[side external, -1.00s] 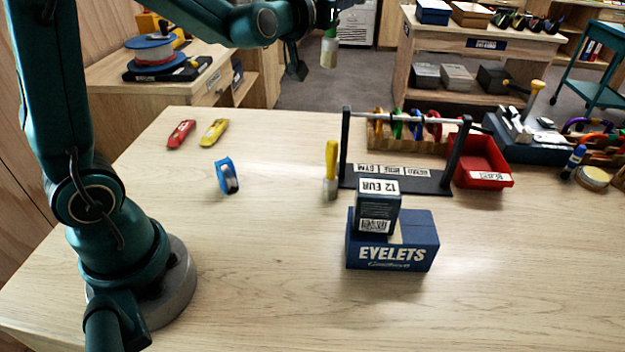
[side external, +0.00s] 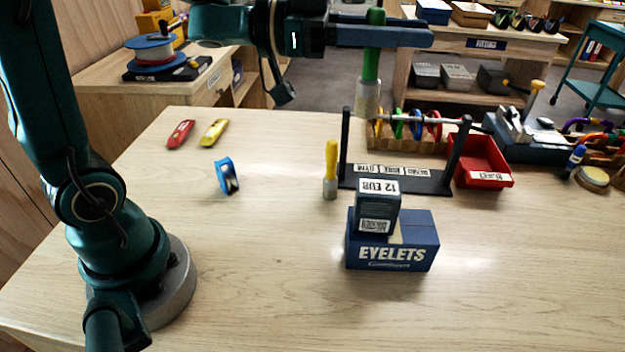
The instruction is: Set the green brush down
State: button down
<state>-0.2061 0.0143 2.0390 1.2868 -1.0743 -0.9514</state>
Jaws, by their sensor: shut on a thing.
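The green brush (side external: 371,62) hangs upright in the air with its pale bristle end down. My gripper (side external: 378,36) is shut on the upper part of its green handle. The brush is well above the table (side external: 265,260), and in the picture its lower end shows just above the left part of the rack's bar. How far it is from the bar in depth I cannot tell.
A yellow brush (side external: 331,168) stands upright beside the black rack (side external: 400,178). A small box (side external: 377,207) sits on the blue EYELETS box (side external: 392,243). A red bin (side external: 483,162) stands right of the rack. The table's front and left middle are clear.

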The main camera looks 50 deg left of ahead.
jog(key=s+d+f+m+g+h, duration=0.35)
jog(key=s+f+m+g, duration=0.25)
jog(key=s+g, duration=0.25)
jog(key=s+d+f, duration=0.3)
jog(key=d+f, duration=0.2)
jog(key=f, duration=0.3)
jog(key=s+d+f+h, duration=0.1)
jog(key=s+d+f, duration=0.2)
jog(key=d+f, duration=0.2)
jog(key=shift+f, duration=1.5)
jog(key=shift+w+f, duration=0.1)
jog(key=shift+f, duration=0.05)
jog(key=c, duration=0.7)
grip_release()
